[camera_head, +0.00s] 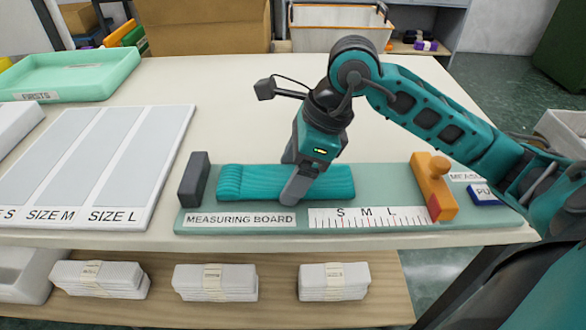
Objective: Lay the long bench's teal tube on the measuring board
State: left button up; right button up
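The teal tube (250,182), a ribbed knitted piece, lies lengthwise on the green measuring board (374,177), between a dark grey end block (194,180) and an orange slider (434,186). My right gripper (298,188) points down at the middle of the tube. One grey finger shows over the tube's near side; the other finger is hidden, so I cannot tell if it grips the tube. My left gripper is not in view.
A white sizing board (86,165) with grey strips lies to the left, and a mint tray (70,75) stands behind it. A blue item (484,194) is at the board's right end. White bundles (215,282) lie on the shelf below. The bench behind the board is clear.

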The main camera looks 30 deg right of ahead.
aim_at(321, 176)
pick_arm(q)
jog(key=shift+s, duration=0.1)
pick_arm(e)
jog(key=o, duration=0.3)
jog(key=shift+o, duration=0.2)
jog(key=shift+r, duration=0.2)
pick_arm(q)
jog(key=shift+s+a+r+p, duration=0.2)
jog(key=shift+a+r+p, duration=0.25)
jog(key=shift+p, duration=0.6)
pick_arm(e)
jog(key=v, duration=1.2)
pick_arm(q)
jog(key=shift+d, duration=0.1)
